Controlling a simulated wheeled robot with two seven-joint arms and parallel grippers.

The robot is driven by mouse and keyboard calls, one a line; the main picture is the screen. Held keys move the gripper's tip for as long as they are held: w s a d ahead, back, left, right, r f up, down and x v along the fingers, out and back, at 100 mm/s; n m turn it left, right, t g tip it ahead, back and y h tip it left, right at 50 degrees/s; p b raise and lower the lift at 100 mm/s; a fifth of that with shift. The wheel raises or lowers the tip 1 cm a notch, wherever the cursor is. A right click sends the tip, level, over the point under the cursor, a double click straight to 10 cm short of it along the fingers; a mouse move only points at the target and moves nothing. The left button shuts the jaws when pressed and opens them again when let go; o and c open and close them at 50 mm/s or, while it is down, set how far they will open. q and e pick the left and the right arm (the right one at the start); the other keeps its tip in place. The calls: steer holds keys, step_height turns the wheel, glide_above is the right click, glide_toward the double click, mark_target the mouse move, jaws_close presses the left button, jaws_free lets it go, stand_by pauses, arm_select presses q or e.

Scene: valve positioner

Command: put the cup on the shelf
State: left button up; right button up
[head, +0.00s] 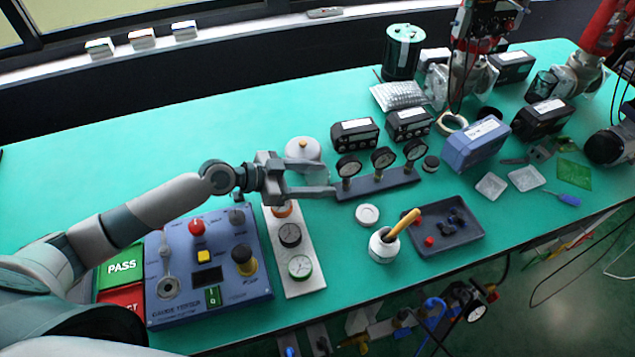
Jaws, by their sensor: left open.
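My left gripper (328,178) reaches in from the left over the table, its two fingers apart and pointing right. A white round lidded pot (303,148) stands just behind the upper finger. No clear shelf shows; a white ledge (240,37) runs along the window behind the table. My right gripper is not in view.
A gauge bar (380,185) lies just right of the fingertips. A blue control panel (207,265) and a white dial plate (293,250) lie below my arm. A white pot with a brush (384,246) and a dark tray (447,236) are at the front. The table's back left is clear.

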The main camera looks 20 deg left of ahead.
arm_select(q)
steer(key=shift+c, duration=0.6)
steer(key=c, duration=0.8)
steer(key=shift+o, duration=0.2)
steer(key=shift+r, duration=0.1)
